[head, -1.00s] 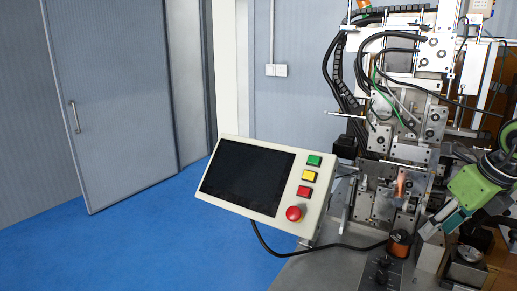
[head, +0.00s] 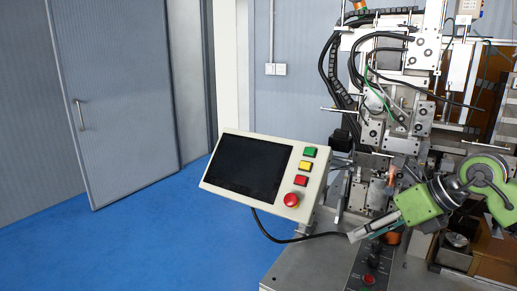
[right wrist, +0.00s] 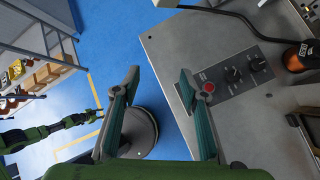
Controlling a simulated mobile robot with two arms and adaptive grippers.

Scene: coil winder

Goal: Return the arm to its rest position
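My right arm (head: 470,190), green and grey, comes in from the right edge in the head view. Its gripper (head: 355,236) is in front of the winding machine's lower part, above the machine's table and right of the panel stand. In the right wrist view the right gripper (right wrist: 160,74) has its two teal-padded fingers apart, with nothing between them. A green arm (right wrist: 50,131), apparently my left one, shows at the left of the wrist view. Its end is too small to tell whether that gripper is open. The left arm is out of the head view.
The coil winder (head: 400,120) stands close behind the right gripper. The control panel (head: 245,170) with buttons is to its left. A copper spool (head: 393,238) is partly hidden by the gripper. The metal table (right wrist: 225,60) has knobs and a red button (right wrist: 208,87). Blue floor is clear at left.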

